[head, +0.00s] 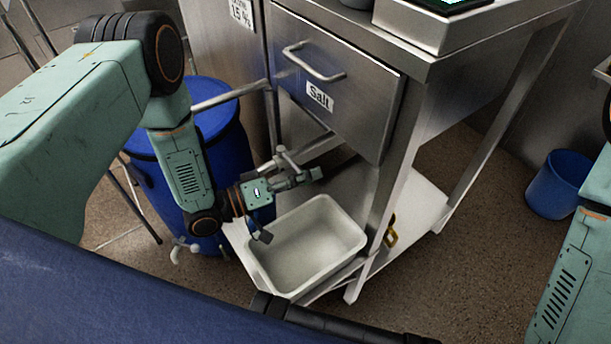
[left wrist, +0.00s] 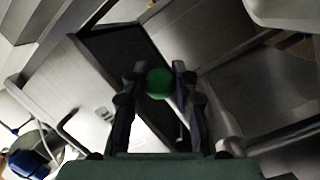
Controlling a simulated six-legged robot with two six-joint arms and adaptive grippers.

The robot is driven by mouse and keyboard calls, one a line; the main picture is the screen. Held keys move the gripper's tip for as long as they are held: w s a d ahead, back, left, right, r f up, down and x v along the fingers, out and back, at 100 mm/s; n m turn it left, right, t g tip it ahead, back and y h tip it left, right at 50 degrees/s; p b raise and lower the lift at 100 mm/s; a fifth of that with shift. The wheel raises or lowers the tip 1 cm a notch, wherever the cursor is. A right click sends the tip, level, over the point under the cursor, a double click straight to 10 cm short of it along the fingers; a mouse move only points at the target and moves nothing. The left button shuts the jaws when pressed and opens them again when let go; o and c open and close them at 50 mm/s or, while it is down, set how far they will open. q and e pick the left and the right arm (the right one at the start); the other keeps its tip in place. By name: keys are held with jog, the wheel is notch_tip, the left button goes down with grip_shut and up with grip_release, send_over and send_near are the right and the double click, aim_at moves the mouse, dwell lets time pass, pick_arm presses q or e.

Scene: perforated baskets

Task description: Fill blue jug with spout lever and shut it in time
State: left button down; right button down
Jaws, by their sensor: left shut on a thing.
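My left gripper (head: 300,178) is in front of the bench, above the white tub and below the drawer marked Salt. In the left wrist view its fingers (left wrist: 157,82) are closed about a round green knob (left wrist: 159,83), with a pale rod behind it. The knob is hidden in the head view. A blue barrel (head: 218,110) stands behind my left arm, with a white tap (head: 184,248) low on its front. A blue open container (head: 557,186), perhaps the jug, stands on the floor at the far right. My right gripper is out of view.
The white tub (head: 345,224) looks empty and sits at the bench's lower level. The steel drawer (head: 340,90) and bench leg (head: 398,200) are close to my left gripper. Floor is clear between bench and blue container.

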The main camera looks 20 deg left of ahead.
pick_arm(q)
jog(key=shift+a, duration=0.1)
jog(key=shift+s+a+m+g+h, duration=0.5)
jog(key=shift+m+g, duration=0.25)
jog(key=shift+g, duration=0.25)
jog(key=shift+s+a+m+g+h, duration=0.25)
jog(key=shift+a+m+g+h, duration=0.15)
jog(key=shift+m+g+h, duration=0.45)
jog(key=shift+s+a+m+g+h, duration=0.4)
jog(key=shift+m+g, duration=0.2)
jog(key=shift+g, duration=0.55)
jog(key=c, duration=1)
grip_release()
jog(key=v, duration=1.2)
